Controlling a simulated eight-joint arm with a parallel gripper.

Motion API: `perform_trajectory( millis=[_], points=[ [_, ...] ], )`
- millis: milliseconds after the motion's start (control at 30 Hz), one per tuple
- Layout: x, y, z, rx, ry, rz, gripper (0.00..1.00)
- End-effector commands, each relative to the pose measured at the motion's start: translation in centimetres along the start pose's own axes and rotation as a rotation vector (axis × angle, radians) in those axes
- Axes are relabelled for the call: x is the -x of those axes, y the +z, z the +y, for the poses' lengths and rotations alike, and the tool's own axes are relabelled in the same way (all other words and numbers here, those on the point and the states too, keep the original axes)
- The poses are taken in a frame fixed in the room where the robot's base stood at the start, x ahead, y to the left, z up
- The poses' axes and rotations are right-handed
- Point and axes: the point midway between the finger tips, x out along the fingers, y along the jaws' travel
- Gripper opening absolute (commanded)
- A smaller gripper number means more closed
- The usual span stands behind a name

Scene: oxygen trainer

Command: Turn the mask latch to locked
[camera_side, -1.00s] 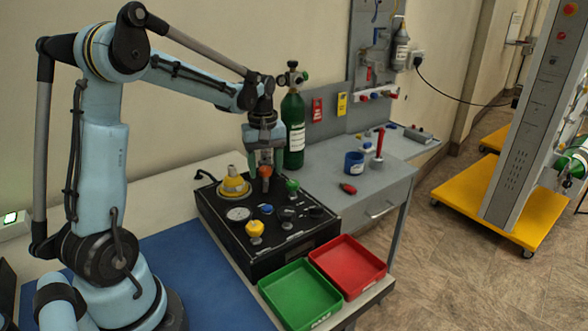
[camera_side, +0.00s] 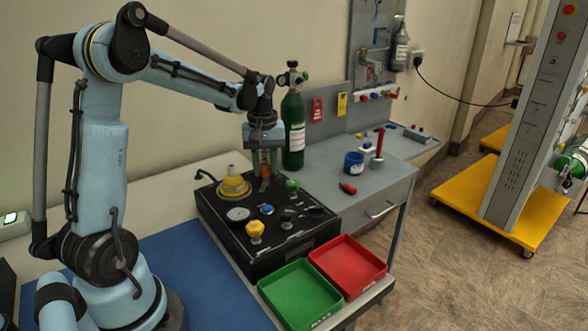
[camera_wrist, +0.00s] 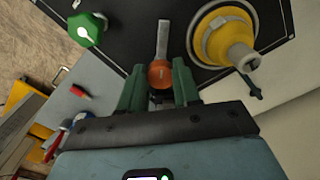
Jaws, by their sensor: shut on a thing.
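The mask latch appears to be the orange knob (camera_wrist: 160,73) with a flat grey bar (camera_wrist: 163,38) that points straight up in the wrist view. My gripper (camera_wrist: 158,84) is shut on the orange knob, one green finger on each side of it. In the side view my gripper (camera_side: 265,172) reaches down to the back part of the black trainer panel (camera_side: 285,250), where only a little orange shows between its fingers. Any marks for the latch's positions are hidden or too small to read.
A yellow cone-shaped fitting (camera_side: 233,186) stands left of my gripper and a green knob (camera_side: 292,185) right of it. A gauge (camera_side: 238,213), a blue knob (camera_side: 267,209) and a yellow knob (camera_side: 255,229) are nearer. A green oxygen cylinder (camera_side: 293,128) stands close behind.

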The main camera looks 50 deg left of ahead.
Motion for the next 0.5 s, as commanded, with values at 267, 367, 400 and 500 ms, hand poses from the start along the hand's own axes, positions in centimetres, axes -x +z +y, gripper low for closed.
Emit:
perform_trajectory(
  millis=[267,367,400,500],
  points=[
    [0.03,-0.03,-0.13,-0.254,0.0,0.0,0.01],
    [0.03,-0.05,-0.16,-0.349,0.0,0.0,0.01],
    [0.03,-0.05,-0.17,-0.387,0.0,0.0,0.01],
    [0.03,-0.07,-0.21,-0.482,0.0,0.0,0.01]
  ],
)
